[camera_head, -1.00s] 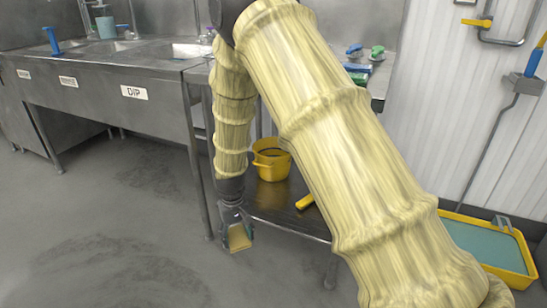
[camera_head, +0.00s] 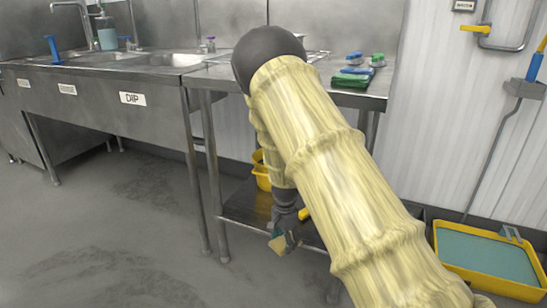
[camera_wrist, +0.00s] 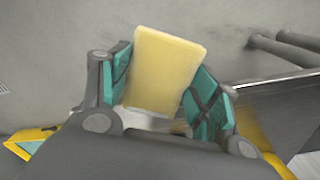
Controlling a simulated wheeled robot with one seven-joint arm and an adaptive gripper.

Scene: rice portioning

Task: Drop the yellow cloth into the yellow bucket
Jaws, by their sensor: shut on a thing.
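My gripper (camera_head: 287,238) is low in front of the steel table's lower shelf in the head view. It is shut on the yellow cloth (camera_wrist: 168,70), which looks like a flat pale-yellow block between the teal finger pads in the wrist view. The cloth also shows as a small tan piece (camera_head: 278,244) at the gripper's tip in the head view. The yellow bucket (camera_head: 262,179) stands on the lower shelf, behind and above the gripper in the picture. My arm hides most of the bucket, and its opening is barely visible.
The steel table's lower shelf (camera_head: 240,207) has a front edge and legs near my gripper. A yellow object (camera_head: 304,214) lies there, partly hidden. Green and blue items (camera_head: 352,77) are on the tabletop. A yellow tray (camera_head: 485,279) is at right. Open floor lies left.

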